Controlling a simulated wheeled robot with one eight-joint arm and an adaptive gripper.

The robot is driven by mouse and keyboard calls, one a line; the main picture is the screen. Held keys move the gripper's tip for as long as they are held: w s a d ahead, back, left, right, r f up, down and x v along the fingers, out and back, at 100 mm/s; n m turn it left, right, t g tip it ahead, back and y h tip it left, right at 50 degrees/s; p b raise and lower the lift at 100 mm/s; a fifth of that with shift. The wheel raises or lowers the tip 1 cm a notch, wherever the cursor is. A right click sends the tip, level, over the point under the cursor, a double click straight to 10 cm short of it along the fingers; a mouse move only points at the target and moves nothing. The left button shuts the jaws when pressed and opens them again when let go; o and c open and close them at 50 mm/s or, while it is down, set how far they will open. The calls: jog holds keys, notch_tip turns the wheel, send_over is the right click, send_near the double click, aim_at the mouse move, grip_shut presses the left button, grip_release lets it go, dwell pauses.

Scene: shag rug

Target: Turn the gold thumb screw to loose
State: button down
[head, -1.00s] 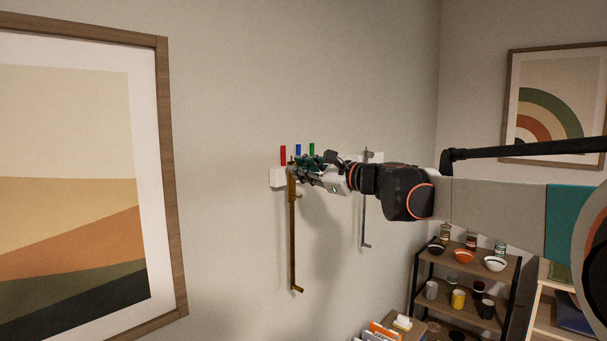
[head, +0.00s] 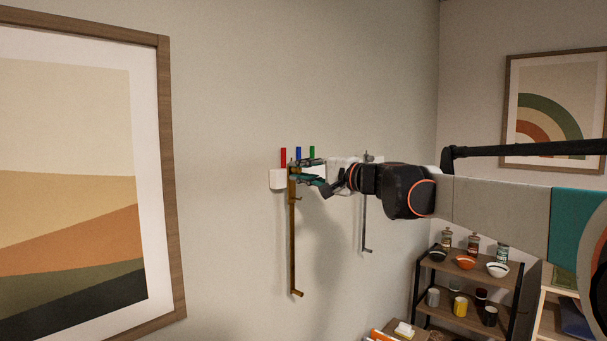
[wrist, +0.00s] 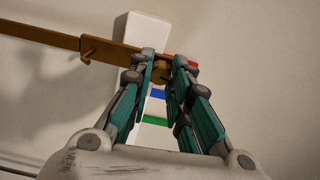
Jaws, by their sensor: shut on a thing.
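The gold thumb screw (wrist: 163,73) sits between my fingertips in the wrist view, at the top end of the gold bar. The fingers partly cover it. My gripper (head: 297,169) reaches in from the right and is shut on the screw; it also shows in the wrist view (wrist: 162,68). The gold bar (head: 292,235) hangs down from a white wall mount (head: 277,180), with a small peg partway and a hook at its bottom. In the head view my fingers hide the screw.
Red (head: 283,157), blue (head: 298,153) and green (head: 312,152) markers stand on the mount. A grey bar (head: 363,220) hangs to the right. A framed picture (head: 165,180) is at left. A shelf (head: 475,260) with bowls and mugs stands at lower right. The wall below is clear.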

jog(key=shift+f+n, duration=0.1)
jog(key=shift+n, duration=1.1)
jog(key=c, duration=1.5)
grip_release()
jog(key=shift+o, duration=0.2)
jog(key=v, duration=1.2)
